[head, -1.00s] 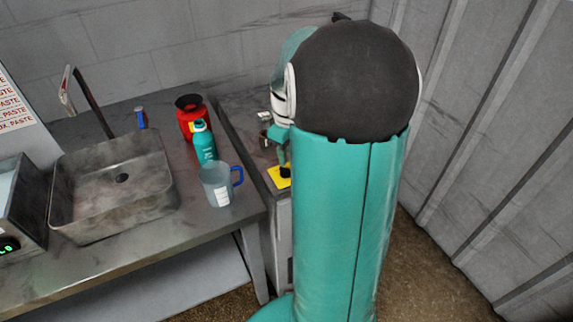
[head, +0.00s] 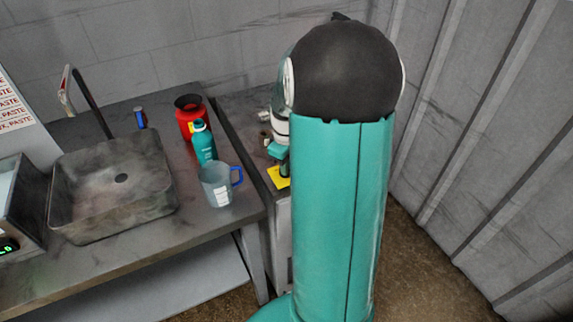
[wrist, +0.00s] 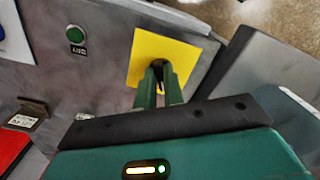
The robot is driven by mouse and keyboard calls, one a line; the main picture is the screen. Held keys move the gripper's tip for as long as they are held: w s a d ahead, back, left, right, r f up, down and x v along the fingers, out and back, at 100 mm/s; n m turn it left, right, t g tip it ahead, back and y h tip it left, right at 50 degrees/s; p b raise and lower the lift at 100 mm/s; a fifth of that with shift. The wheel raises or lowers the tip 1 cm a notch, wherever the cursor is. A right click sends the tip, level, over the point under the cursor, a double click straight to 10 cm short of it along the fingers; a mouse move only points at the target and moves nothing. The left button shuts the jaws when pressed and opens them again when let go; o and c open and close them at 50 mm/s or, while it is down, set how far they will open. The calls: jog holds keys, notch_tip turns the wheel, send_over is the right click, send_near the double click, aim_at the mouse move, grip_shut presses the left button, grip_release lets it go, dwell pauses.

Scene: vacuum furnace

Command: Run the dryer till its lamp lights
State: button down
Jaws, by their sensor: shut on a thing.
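The grey machine panel (wrist: 115,18) fills the upper left of the wrist view. It carries a yellow square plate (wrist: 187,57) with a dark knob (wrist: 158,64) at its middle, and a round green lamp or button (wrist: 75,34) over a small unreadable label. The green piece looks dark, without a clear glow. My gripper (wrist: 159,84) is shut on the dark knob, its green fingers either side of it. In the head view the yellow plate (head: 277,177) shows beside my arm, which hides much of the machine; my gripper (head: 283,168) is partly hidden there.
A metal bench at left holds a sink (head: 110,190), a red container (head: 188,117), a teal bottle (head: 203,143), and a clear jug (head: 217,185) with a blue handle. A small labelled bracket (wrist: 28,115) and a red surface (wrist: 12,145) lie left of the knob.

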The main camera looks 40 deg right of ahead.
jog(key=shift+m, duration=0.4)
jog(key=m, duration=0.4)
jog(key=shift+w+a+m, duration=0.1)
jog(key=shift+a+m, duration=0.05)
jog(key=shift+m, duration=0.15)
jog(key=m, duration=0.6)
jog(key=shift+m, duration=0.3)
jog(key=c, duration=1.5)
grip_release()
notch_tip(320, 180, up, 14)
jog(key=shift+a, duration=0.1)
